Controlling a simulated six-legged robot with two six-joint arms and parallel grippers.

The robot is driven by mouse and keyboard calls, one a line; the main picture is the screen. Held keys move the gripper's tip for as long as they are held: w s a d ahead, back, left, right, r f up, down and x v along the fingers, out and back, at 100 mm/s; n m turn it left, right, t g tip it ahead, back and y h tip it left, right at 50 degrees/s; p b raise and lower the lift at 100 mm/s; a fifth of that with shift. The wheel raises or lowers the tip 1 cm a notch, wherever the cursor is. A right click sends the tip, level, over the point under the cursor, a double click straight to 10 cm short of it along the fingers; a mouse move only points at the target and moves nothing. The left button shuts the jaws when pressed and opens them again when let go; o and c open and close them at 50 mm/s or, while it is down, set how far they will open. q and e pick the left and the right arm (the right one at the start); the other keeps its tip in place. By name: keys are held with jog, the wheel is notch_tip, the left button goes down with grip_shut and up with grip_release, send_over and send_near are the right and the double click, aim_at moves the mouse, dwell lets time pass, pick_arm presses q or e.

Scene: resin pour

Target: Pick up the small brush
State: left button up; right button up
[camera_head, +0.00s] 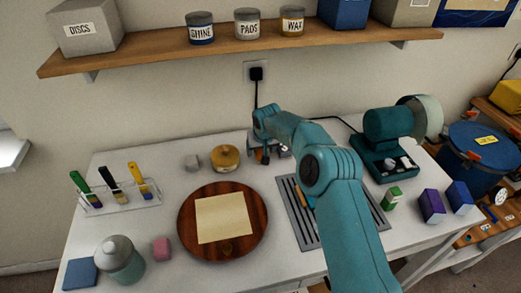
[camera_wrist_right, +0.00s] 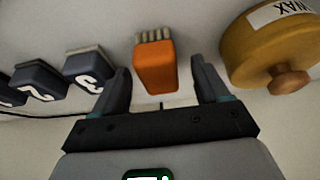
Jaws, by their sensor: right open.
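The small brush (camera_wrist_right: 155,66), an orange block with pale bristles at its far end, shows in the right wrist view. My right gripper (camera_wrist_right: 162,82) is open, with one finger on each side of the brush and a visible gap to both. The brush is not gripped. In the head view my right gripper (camera_head: 262,153) is low at the back of the white table, and it and the arm mostly hide the brush. My left gripper is not in view.
The yellow wax tin (camera_wrist_right: 278,45) with its knob is close to the right finger in the wrist view. Dark numbered blocks (camera_wrist_right: 90,68) are close on the left. A round wooden board (camera_head: 190,240) and a slotted grey tray (camera_head: 300,225) are nearer the front.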

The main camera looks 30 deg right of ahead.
jog(key=shift+x, duration=1.2)
jog(key=shift+r, duration=0.2)
jog(key=shift+c, duration=0.6)
jog(key=shift+d, duration=0.1)
jog(key=c, duration=0.9)
jog(key=shift+c, duration=0.2)
jog(key=shift+r, duration=0.1)
jog(key=shift+r, duration=0.3)
notch_tip(320, 180, up, 19)
jog(key=p, duration=0.5)
